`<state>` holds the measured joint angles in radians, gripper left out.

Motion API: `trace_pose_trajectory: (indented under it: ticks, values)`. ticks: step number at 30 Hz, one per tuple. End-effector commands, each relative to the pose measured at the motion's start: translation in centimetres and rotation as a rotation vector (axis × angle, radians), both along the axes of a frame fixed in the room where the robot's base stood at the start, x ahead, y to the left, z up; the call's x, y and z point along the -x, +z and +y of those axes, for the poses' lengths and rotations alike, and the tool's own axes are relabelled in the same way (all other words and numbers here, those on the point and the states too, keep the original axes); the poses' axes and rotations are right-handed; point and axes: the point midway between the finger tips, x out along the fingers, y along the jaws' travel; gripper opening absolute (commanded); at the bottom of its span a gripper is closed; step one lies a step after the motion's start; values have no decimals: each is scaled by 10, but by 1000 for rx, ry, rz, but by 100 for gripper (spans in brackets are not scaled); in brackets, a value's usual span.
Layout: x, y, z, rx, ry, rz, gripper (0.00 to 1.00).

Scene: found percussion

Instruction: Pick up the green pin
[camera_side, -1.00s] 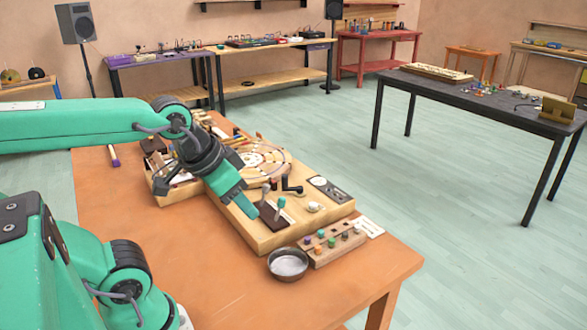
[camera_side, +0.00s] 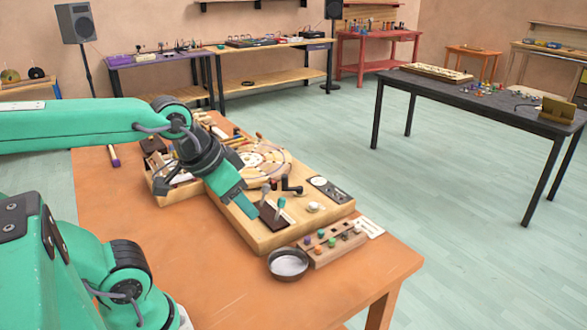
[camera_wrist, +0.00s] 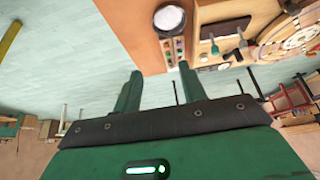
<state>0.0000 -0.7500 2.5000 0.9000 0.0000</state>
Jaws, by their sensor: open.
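A small green pin (camera_side: 332,242) stands among several coloured pins in a wooden pin block (camera_side: 322,256) near the front right of the table in the side view. The pin block (camera_wrist: 167,50) also shows in the wrist view, beyond my fingertips, but I cannot tell for sure which pin there is the green one. My gripper (camera_side: 244,205) hangs over the wooden instrument board, to the left of and apart from the pin block. In the wrist view my gripper (camera_wrist: 160,78) has its two fingers spread, with nothing between them.
A round metal bowl (camera_side: 288,264) sits next to the pin block. The wooden instrument board (camera_side: 265,237) carries a teal-topped lever (camera_side: 281,204), a black crank and a round dial. The orange table (camera_side: 190,245) is clear at the front left. A white card lies right of the block.

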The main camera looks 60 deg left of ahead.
Motion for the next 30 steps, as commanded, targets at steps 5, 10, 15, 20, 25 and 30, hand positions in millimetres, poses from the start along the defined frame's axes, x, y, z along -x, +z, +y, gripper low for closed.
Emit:
trace_pose_trajectory:
  ticks: [5,10,15,20,25,30]
  values:
    - [0,0,0,0,0,0,41]
    - [0,0,0,0,0,0,41]
    - [0,0,0,0,0,0,41]
    - [0,0,0,0,0,0,41]
    - [-4,1,0,2,4,9,41]
    - [-17,3,0,6,14,38,41]
